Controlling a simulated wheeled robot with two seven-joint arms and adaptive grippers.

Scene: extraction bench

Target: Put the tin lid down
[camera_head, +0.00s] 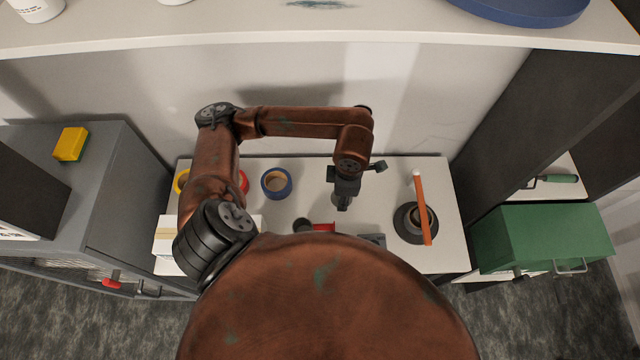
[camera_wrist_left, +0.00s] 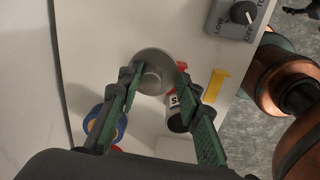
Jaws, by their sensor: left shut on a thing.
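The tin lid (camera_wrist_left: 153,72) is a round, silver-grey piece between the green fingertips of my left gripper (camera_wrist_left: 155,82) in the left wrist view. The fingers sit at its two sides and are shut on it. In the head view my left gripper (camera_head: 342,201) points down over the middle of the white bench (camera_head: 310,185). The lid is too small and dark there to make out clearly. I cannot tell whether it touches the bench or anything below. My right gripper is in neither view.
A blue tape roll (camera_head: 276,183) lies left of the gripper. A dark round base (camera_head: 415,223) with an orange stick (camera_head: 421,205) stands at the right. A dial box (camera_wrist_left: 240,18) is beyond.

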